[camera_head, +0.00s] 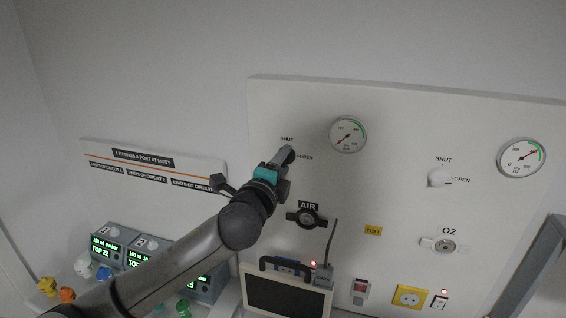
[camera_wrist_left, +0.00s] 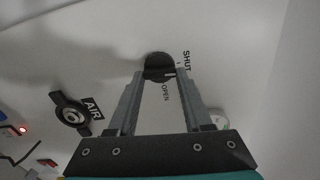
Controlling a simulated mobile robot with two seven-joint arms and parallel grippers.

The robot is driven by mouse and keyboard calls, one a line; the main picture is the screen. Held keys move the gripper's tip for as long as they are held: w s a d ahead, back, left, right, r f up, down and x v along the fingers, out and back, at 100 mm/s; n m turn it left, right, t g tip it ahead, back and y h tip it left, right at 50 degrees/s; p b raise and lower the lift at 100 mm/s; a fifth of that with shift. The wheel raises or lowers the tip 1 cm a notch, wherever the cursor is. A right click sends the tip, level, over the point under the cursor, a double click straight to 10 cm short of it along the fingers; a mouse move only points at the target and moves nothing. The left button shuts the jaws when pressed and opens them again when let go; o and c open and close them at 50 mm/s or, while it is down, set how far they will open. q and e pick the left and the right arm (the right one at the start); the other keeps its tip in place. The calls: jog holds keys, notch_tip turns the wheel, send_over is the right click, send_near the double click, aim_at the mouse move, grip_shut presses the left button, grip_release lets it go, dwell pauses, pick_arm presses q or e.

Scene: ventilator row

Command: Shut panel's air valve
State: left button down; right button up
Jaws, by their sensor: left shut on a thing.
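The air valve is a dark round knob (camera_wrist_left: 158,65) on the white wall panel (camera_head: 400,115), with SHUT and OPEN labels beside it. My left gripper (camera_head: 287,155) reaches up to it from the lower left. In the left wrist view its two fingers (camera_wrist_left: 161,72) stand either side of the knob and grip it. A small white mark on the knob lies between the two labels; its exact setting is hard to tell. In the head view the gripper hides most of the knob. The gauge (camera_head: 348,134) beside the valve has its red needle pointing lower left. My right gripper is not in view.
A black AIR outlet (camera_head: 306,218) sits below the valve. A monitor (camera_head: 288,295) stands below, with ventilator units (camera_head: 105,245) at the lower left.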

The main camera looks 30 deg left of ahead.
pick_arm(q)
jog(key=shift+n, duration=0.7)
jog(key=shift+c, duration=1.6)
grip_release()
jog(key=shift+s, duration=0.1)
jog(key=p+v, duration=0.4)
jog(key=v, duration=1.1)
jog(key=shift+d, duration=0.1)
